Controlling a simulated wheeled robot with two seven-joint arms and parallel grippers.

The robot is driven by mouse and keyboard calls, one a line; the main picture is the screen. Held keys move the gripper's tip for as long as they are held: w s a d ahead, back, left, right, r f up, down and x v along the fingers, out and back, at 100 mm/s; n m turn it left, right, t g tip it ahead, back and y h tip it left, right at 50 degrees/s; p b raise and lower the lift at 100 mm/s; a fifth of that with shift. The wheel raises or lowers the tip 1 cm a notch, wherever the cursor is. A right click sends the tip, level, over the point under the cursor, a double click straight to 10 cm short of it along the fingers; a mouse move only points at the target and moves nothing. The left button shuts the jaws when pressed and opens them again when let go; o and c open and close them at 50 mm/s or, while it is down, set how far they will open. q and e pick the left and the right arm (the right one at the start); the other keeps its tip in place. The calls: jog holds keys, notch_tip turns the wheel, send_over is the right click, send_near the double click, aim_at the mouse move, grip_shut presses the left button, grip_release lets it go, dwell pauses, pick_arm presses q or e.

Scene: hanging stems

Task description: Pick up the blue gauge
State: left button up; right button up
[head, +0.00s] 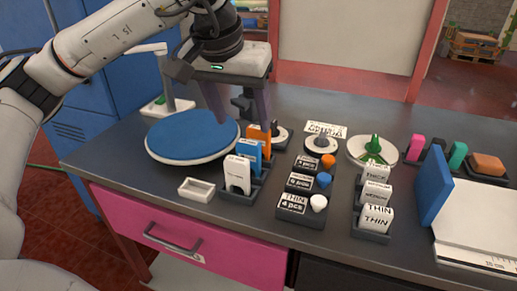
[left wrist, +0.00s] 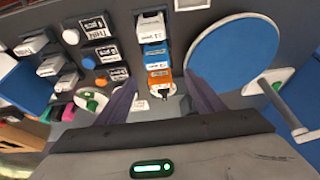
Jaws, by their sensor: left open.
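The blue gauge (head: 248,154) stands in a dark rack (head: 239,197) between a white gauge (head: 237,174) in front and an orange gauge (head: 261,137) behind. In the left wrist view the blue gauge (left wrist: 156,53) shows between the white gauge (left wrist: 151,29) and the orange gauge (left wrist: 159,76). My left gripper (head: 243,113) is open and empty, pointing down above the back end of the rack. In the left wrist view its fingers (left wrist: 162,94) are spread on either side of the orange gauge's end, apart from the blue gauge. My right gripper is in neither view.
A round blue-topped disc (head: 190,136) lies left of the rack, with a small white tray (head: 197,190) in front. Racks of labelled blocks (head: 376,218) and coloured knobs (head: 319,203) stand to the right. A blue upright panel (head: 433,187) is farther right.

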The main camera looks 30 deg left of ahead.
aim_at(248, 142)
pick_arm(q)
jog(key=shift+s+x, duration=0.25)
jog(key=shift+x, duration=0.95)
jog(key=x, duration=0.5)
jog(key=shift+s+d+f, duration=0.1)
jog(key=shift+s+d, duration=0.1)
jog(key=shift+d, duration=0.1)
jog(key=shift+w+f, duration=0.25)
jog(key=shift+f, duration=0.25)
jog(key=c, duration=1.1)
